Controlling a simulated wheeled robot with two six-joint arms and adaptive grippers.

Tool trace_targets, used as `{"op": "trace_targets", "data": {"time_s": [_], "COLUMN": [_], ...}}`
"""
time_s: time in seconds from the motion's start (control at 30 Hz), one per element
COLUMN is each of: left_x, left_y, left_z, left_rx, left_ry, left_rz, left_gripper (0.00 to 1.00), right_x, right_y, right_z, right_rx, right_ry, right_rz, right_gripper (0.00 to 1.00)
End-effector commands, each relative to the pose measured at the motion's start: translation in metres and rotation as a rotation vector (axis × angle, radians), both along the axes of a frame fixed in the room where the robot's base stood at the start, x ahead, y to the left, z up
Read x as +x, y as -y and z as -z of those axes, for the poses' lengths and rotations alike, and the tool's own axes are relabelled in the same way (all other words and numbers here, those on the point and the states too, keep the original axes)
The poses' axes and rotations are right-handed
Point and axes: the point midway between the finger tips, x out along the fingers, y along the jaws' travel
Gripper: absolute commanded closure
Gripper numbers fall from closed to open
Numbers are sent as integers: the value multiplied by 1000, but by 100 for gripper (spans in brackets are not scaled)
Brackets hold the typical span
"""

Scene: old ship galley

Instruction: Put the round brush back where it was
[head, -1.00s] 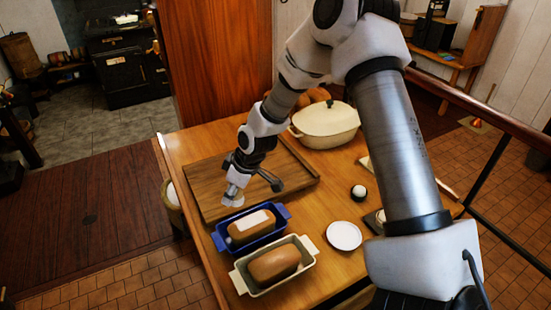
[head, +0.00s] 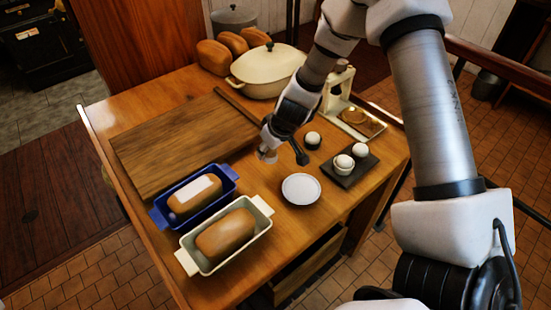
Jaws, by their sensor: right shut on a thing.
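My right gripper (head: 270,150) hangs over the table between the cutting board and the white plate, pointing down. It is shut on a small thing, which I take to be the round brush. A pale tip and a dark stub show at its end, too small to tell brush from fingers. I see no other round brush on the table. The wooden cutting board (head: 165,150) lies left of the gripper, and the white plate (head: 301,189) lies just below it in the picture. My left gripper is not in view.
A blue loaf tin (head: 160,214) and a cream loaf tin (head: 262,208) hold loaves at the front. A cream lidded pot (head: 268,68) and loaves (head: 213,57) stand behind. A dark tray (head: 347,179) with white cups is at right. A white-topped item (head: 312,138) stands near the gripper.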

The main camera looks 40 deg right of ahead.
Motion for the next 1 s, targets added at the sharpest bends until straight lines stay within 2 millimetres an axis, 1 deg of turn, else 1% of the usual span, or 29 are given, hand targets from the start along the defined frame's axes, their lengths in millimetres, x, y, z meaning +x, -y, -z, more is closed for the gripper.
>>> {"op": "trace_targets", "data": {"time_s": [0.03,0.17,0.27,0.33,0.4,0.53,0.67,0.7,0.73,0.77,1.0], "left_x": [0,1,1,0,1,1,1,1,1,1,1], "left_y": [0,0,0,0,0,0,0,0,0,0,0], "left_z": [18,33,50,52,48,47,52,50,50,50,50], "left_rx": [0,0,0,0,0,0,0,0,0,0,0], "left_ry": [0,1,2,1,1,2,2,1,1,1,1], "left_rz": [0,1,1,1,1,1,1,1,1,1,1], "left_gripper": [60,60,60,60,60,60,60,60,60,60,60], "right_x": [0,0,0,1,1,1,1,1,1,1,1], "right_y": [0,0,0,0,0,0,0,0,0,0,0], "right_z": [19,36,55,58,54,53,58,57,56,56,56], "right_rx": [0,0,0,0,0,0,1,1,1,1,1], "right_ry": [0,0,1,2,2,1,1,1,1,1,1], "right_rz": [0,1,0,-1,0,0,1,1,1,1,1], "right_gripper": [94,94,94,94,94,94,94,51,40,36,36]}}
